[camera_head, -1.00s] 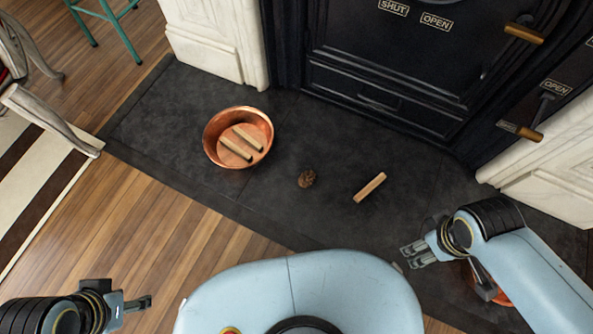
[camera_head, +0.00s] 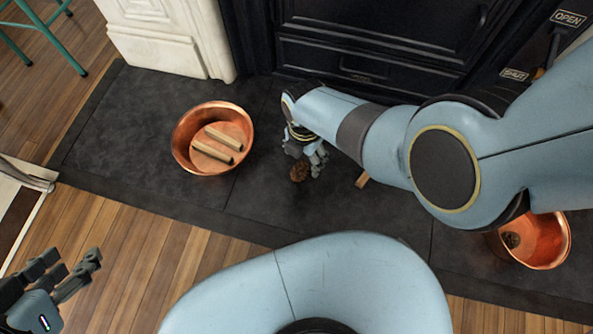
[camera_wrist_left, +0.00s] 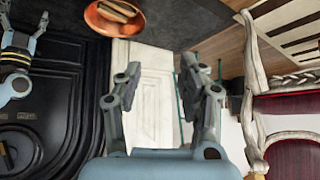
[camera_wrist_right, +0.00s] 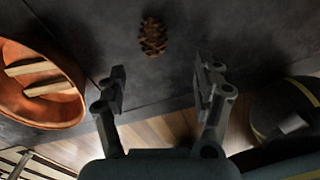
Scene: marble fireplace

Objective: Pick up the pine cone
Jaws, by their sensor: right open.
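The brown pine cone (camera_head: 300,171) lies on the dark stone hearth, right of the left copper bowl. My right gripper (camera_head: 312,160) is just beside it in the head view and partly overlaps it. In the right wrist view the pine cone (camera_wrist_right: 153,37) lies beyond the open fingertips (camera_wrist_right: 160,85), between their lines and not touched by either finger. My left gripper (camera_head: 88,272) is empty over the wood floor at the lower left. The left wrist view shows its fingers (camera_wrist_left: 161,85) apart.
A copper bowl (camera_head: 178,146) with two wood sticks stands on the left. Another copper bowl (camera_head: 559,252), holding a brown cone-like thing (camera_head: 511,240), stands at the right. A loose stick (camera_head: 362,180) is mostly hidden by my right arm. The black stove stands behind.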

